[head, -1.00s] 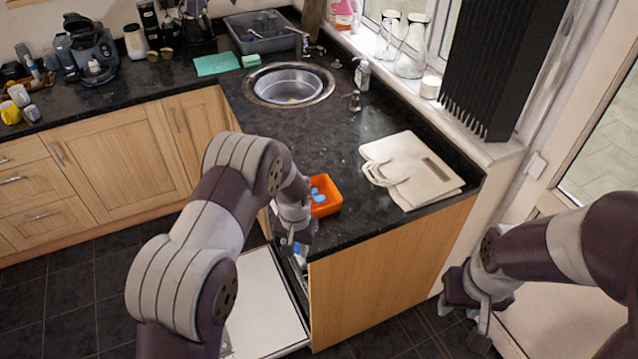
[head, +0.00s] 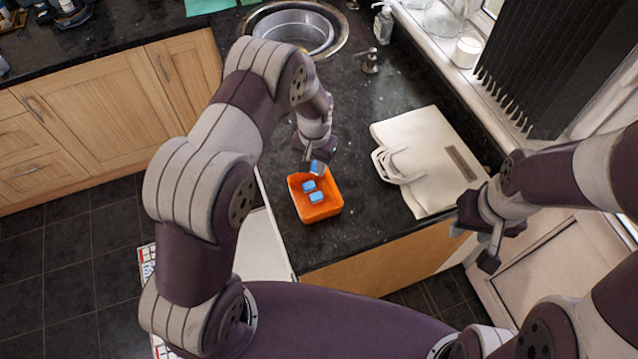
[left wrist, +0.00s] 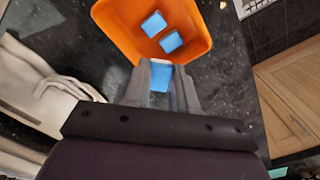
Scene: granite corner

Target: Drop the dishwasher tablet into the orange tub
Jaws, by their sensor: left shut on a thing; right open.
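The orange tub (head: 333,210) stands on the dark granite worktop near its front edge. Two blue-and-white tablets (head: 317,197) lie inside it. My left gripper (head: 313,165) is shut on another blue dishwasher tablet (head: 317,167) at the tub's far rim. In the left wrist view the held tablet (left wrist: 160,77) sits between the fingers of the left gripper (left wrist: 161,78), at the near edge of the orange tub (left wrist: 118,22). I cannot tell whether it touches the rim. My right gripper (head: 490,240) is open, out past the worktop's right front edge.
A cream bag (head: 430,160) lies flat on the worktop, right of the tub. The round sink (head: 290,32), a soap bottle (head: 383,24) and a candle jar (head: 466,51) are farther back. A white open door panel (head: 262,248) is below the worktop. Bare granite (head: 345,110) lies behind the tub.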

